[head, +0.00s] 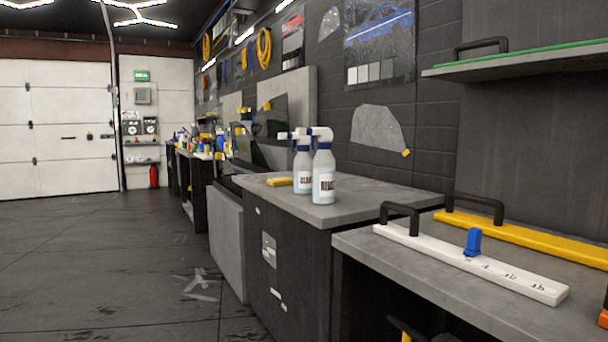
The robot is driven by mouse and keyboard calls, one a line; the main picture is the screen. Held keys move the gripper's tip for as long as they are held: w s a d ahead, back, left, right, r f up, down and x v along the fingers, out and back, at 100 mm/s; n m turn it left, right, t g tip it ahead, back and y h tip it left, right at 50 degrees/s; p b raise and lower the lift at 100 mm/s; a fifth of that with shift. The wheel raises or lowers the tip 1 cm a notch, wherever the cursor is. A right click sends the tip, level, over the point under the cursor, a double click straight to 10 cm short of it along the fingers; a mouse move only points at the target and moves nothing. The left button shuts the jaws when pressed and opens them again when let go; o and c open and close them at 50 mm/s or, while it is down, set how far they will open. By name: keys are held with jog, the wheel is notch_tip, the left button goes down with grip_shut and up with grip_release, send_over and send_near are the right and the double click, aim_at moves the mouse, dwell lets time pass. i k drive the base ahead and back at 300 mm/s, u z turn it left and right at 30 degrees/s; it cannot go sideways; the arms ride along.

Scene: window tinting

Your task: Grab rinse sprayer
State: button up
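The rinse sprayer (323,177) is a clear bottle with a white trigger head and a dark-lettered label that seems to start with "RIN". It stands upright near the front right part of the grey cabinet top (350,208). A second, similar spray bottle (302,168) stands just behind it to the left, its label partly hidden. The two overlap in this view, so I cannot tell whether they touch. My gripper is not in view.
A nearer counter (480,300) at right holds a white handled bar (450,255), a blue clip (473,242) and a yellow handled bar (530,238). A grey panel (227,243) leans against the cabinet. The floor at left is open.

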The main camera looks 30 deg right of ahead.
aim_at(324, 163)
jog(key=u, duration=0.05)
jog(key=i, duration=0.3)
jog(key=u, duration=0.6)
jog(key=i, duration=2.8)
jog(key=z, duration=4.1)
